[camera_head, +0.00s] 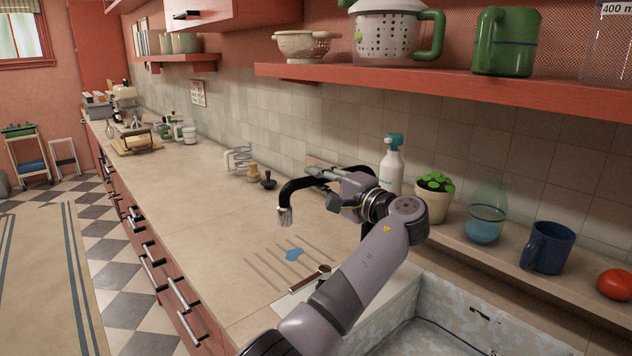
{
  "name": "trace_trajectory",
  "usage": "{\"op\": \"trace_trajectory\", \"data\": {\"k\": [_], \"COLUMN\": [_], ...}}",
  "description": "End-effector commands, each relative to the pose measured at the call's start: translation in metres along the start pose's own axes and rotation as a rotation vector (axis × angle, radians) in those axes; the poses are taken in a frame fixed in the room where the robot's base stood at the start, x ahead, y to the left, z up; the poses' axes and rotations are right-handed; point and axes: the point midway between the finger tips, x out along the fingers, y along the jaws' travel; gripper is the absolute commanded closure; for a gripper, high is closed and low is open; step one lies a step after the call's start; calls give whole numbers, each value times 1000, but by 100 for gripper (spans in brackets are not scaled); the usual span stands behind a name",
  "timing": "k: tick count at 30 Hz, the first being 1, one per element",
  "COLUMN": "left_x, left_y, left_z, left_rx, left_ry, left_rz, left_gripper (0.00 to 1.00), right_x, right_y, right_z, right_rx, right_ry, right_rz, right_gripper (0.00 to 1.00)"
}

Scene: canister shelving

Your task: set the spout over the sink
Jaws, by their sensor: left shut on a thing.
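The black curved spout (291,190) with a bright metal tip hangs over the counter, to the left of the sink (405,298). Its tip is above the grooved drain area, not above the basin. My left gripper (318,173) is shut on the spout along its upper horizontal part. My left arm covers the base of the tap and part of the sink's near left edge. My right gripper is not in view.
A blue patch (294,255) and a wooden-handled utensil (310,278) lie below the spout. Behind my arm stand a spray bottle (391,165), potted plant (436,196), glass flask (486,222), blue mug (547,248) and tomato (615,284). The counter to the left is mostly clear.

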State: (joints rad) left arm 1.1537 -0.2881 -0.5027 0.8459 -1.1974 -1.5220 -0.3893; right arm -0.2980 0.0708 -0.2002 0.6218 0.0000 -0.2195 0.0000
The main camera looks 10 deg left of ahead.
Motion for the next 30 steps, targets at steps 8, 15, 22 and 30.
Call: {"op": "trace_trajectory", "data": {"k": [8, 15, 22, 30], "left_x": [-8, -9, -9, -9], "left_y": [-1, -1, -2, -1], "left_z": [1, 2, 2, 2], "left_rx": [1, 0, 0, 1], "left_ry": [-60, -69, -68, -68], "left_rz": [-2, -2, -2, -1], "left_gripper": [100, 100, 100, 64], "right_x": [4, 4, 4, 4], "right_y": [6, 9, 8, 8], "right_z": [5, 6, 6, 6], "right_rx": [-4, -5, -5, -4], "right_ry": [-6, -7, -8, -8], "right_rz": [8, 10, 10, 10], "right_gripper": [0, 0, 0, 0]}}
